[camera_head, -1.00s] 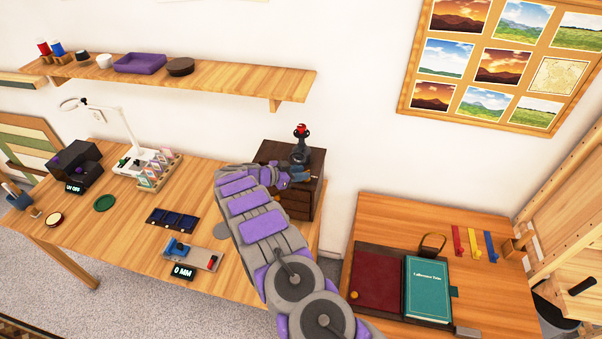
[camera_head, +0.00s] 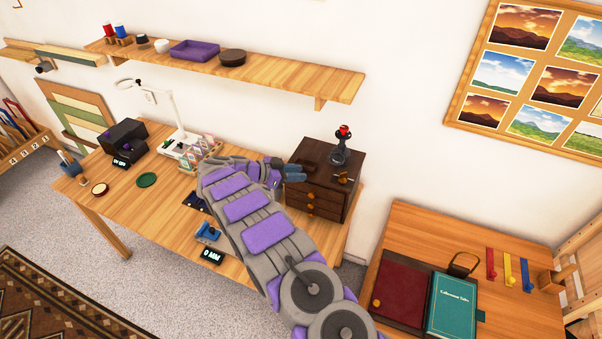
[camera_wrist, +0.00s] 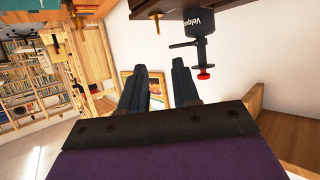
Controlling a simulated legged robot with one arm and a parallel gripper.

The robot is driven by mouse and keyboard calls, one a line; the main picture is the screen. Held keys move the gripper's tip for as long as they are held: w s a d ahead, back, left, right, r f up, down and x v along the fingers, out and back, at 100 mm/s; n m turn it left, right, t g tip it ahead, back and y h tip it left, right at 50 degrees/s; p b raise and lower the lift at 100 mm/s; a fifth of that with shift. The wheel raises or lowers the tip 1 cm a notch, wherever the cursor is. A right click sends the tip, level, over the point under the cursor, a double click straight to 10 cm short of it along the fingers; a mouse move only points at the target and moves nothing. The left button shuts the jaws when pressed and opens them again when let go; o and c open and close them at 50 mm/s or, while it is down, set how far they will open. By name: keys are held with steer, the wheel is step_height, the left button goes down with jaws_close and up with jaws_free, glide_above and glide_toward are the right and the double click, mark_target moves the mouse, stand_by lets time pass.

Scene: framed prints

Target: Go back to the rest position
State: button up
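My gripper (camera_head: 294,170) is at the end of my purple and grey arm, in front of the small brown drawer cabinet (camera_head: 318,212) on the wooden workbench. In the wrist view the two dark fingers (camera_wrist: 165,85) stand apart with nothing between them. A black device with a red knob (camera_head: 341,148) stands on top of the cabinet. It also shows in the wrist view, upside down, to the right of the fingers. My arm hides part of the workbench.
The workbench (camera_head: 150,215) carries a dark box (camera_head: 124,138), a white lamp (camera_head: 160,105) and a blue tool (camera_head: 208,232). A shelf (camera_head: 285,82) hangs above. At right, a desk (camera_head: 420,220) holds a teal book (camera_head: 452,304) and a red one (camera_head: 402,290). Carpeted floor lies at left.

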stand_by(0.4)
steer(key=w+r+n+t+y+b, duration=0.3)
steer(key=w+r+t, duration=0.65)
steer(key=r, duration=0.75)
step_height(320, 180, up, 11)
steer(key=a+n+y, duration=0.2)
steer(key=n+y, duration=0.4)
steer(key=y, duration=0.4)
steer(key=s+d+f+n+g+y+b, duration=0.1)
steer(key=s+f+n+g+y, duration=0.15)
steer(key=s, duration=0.85)
steer(key=s+d+f+n+g+y+b, duration=0.1)
steer(key=s+f+n+g+y, duration=0.15)
steer(key=s, duration=0.85)
steer(key=s+d+f+g+h, duration=0.1)
steer(key=s+d+f+g, duration=0.2)
steer(key=s, duration=1)
steer(key=s+d+f+g+h+b, duration=0.1)
steer(key=s+d+f+g, duration=0.3)
steer(key=s+d, duration=0.4)
steer(key=s+d+f+g+h+b, duration=0.1)
steer(key=s+d+f+g+h, duration=0.2)
steer(key=s, duration=1.5)
step_height(320, 180, down, 2)
steer(key=d+g, duration=0.1)
steer(key=d, duration=0.1)
steer(key=shift+s+d, duration=0.3)
steer(key=shift+s, duration=0.1)
